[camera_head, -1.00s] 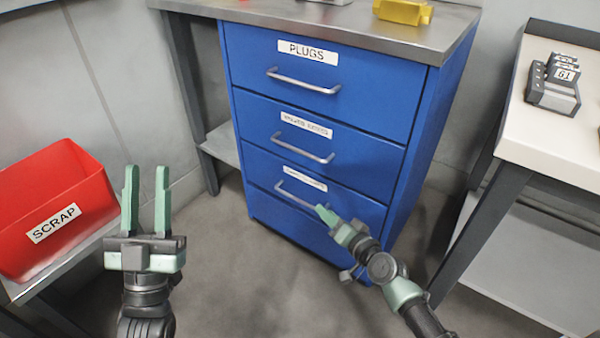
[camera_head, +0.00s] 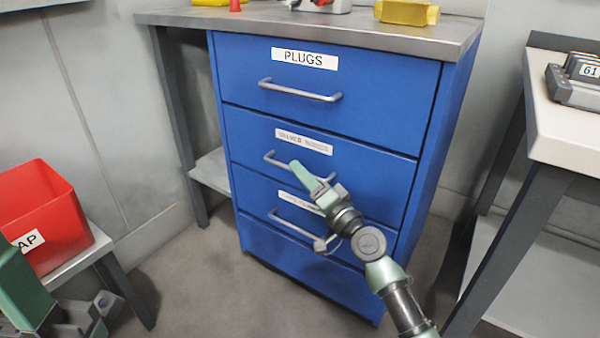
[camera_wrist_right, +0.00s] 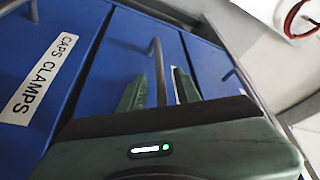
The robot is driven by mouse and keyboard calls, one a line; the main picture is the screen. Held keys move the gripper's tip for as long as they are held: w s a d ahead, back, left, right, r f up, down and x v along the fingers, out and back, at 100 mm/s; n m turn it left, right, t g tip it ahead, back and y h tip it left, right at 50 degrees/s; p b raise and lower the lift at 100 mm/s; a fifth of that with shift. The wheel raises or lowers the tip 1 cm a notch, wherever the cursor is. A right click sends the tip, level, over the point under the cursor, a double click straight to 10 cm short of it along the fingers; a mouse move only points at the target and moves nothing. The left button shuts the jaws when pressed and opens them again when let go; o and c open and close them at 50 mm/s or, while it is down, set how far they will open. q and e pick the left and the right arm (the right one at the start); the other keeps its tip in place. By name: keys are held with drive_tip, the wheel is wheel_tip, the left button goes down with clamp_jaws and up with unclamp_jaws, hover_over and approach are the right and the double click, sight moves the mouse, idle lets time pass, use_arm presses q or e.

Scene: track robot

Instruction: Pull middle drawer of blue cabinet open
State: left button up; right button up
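The blue cabinet (camera_head: 225,75) stands ahead with its drawers shut. The middle drawer (camera_head: 385,170) has a grey bar handle (camera_head: 274,159) below a white label. My right gripper (camera_head: 314,177) is at that handle, covering part of it. In the right wrist view the handle (camera_wrist_right: 158,65) lies between the two green fingers of the open right gripper (camera_wrist_right: 160,90), which stand apart on either side of it. Contact cannot be made out. Part of my left arm (camera_head: 20,285) shows at the bottom left corner; its gripper's opening cannot be made out.
The top drawer is labelled PLUGS (camera_head: 304,58). The lower drawer's label, CAPS CLAMPS (camera_wrist_right: 40,80), shows in the wrist view. A red bin (camera_head: 50,205) stands at left, a white-topped table (camera_head: 570,130) at right. A yellow object (camera_head: 405,12) sits on the cabinet's metal top.

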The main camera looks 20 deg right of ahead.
drive_tip(key=shift+w+a, duration=0.2)
drive_tip(key=shift+w, duration=0.25)
clamp_jaws()
idle(1.1)
